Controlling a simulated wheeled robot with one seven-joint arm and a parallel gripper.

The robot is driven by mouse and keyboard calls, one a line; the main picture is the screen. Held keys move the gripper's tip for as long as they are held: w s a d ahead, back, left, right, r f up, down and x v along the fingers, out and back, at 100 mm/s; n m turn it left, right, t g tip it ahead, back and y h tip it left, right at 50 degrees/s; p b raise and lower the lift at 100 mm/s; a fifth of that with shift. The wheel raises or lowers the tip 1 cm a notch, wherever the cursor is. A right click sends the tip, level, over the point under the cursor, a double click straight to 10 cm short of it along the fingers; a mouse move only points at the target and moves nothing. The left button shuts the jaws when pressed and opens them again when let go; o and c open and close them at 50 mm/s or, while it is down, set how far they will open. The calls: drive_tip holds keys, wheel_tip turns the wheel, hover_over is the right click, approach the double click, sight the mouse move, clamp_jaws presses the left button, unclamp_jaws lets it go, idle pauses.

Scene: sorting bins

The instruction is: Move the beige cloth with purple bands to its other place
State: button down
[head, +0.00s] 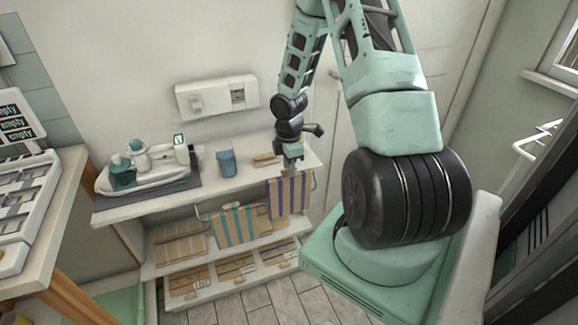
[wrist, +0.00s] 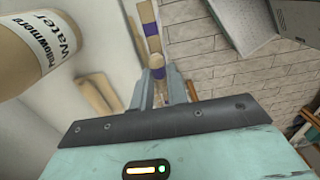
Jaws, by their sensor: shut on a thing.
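The beige cloth with purple bands (head: 289,198) hangs upright at the right front of the white shelf unit, just below the top board's edge. My gripper (head: 291,168) is above it and shut on its top edge. In the wrist view, my gripper's fingers (wrist: 160,88) pinch the cloth (wrist: 149,30), which shows there as a narrow beige and purple strip. Whether the cloth still touches the rail at the shelf front is hard to tell.
A beige cloth with teal bands (head: 237,226) hangs to the left on the rail. Lower shelves hold flat striped pieces (head: 180,242). On the top board stand a blue cup (head: 226,161) and a tray (head: 145,178). A labelled beige container (wrist: 38,45) is close in the wrist view.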

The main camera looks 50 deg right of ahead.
wheel_tip(320, 180, up, 3)
drive_tip(key=p, duration=0.3)
drive_tip(key=shift+p, duration=0.3)
drive_tip(key=shift+a, duration=0.1)
